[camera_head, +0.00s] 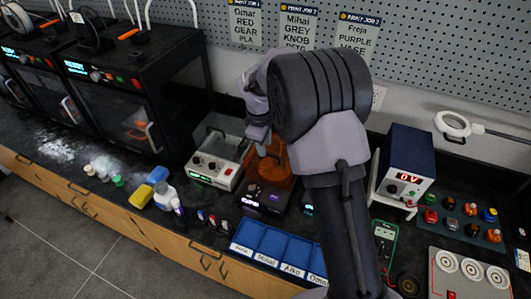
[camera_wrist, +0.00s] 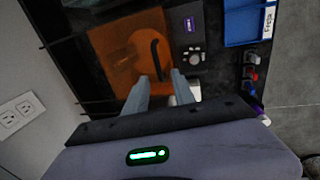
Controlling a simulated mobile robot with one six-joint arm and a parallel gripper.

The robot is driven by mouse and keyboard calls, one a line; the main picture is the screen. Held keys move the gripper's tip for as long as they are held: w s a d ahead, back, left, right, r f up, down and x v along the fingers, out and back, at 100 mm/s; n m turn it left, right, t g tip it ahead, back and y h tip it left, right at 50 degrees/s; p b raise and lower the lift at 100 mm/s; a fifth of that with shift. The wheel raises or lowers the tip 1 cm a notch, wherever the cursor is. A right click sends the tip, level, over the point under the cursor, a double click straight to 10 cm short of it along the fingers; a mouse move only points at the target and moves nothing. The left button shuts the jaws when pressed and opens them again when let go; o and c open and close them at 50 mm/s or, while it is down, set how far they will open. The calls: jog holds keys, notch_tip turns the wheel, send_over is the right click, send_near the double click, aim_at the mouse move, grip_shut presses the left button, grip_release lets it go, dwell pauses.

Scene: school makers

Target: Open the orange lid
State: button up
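The orange lid (camera_head: 283,178) is a translucent cover on a dark machine (camera_head: 262,199) on the bench, and it looks closed. The lid also shows in the wrist view (camera_wrist: 130,58), with a dark curved handle (camera_wrist: 155,52) along its side near the control panel. My gripper (camera_head: 264,146) is over the lid in the head view and hides part of it. In the wrist view my gripper (camera_wrist: 160,76) is open, with its two fingers apart and the near end of the handle between their tips. I cannot tell whether they touch it.
A white-grey device (camera_head: 217,158) stands close to the left of the machine. Blue labelled trays (camera_head: 270,248) lie in front of it. A blue power supply (camera_head: 407,160) stands to the right. 3D printers (camera_head: 110,90) fill the left, and a pegboard wall rises behind.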

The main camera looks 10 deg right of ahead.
aim_at(265, 161)
jog(key=f, duration=0.3)
jog(key=shift+w+d+f, duration=0.2)
jog(key=shift+w, duration=0.15)
grip_shut()
dwell(1.1)
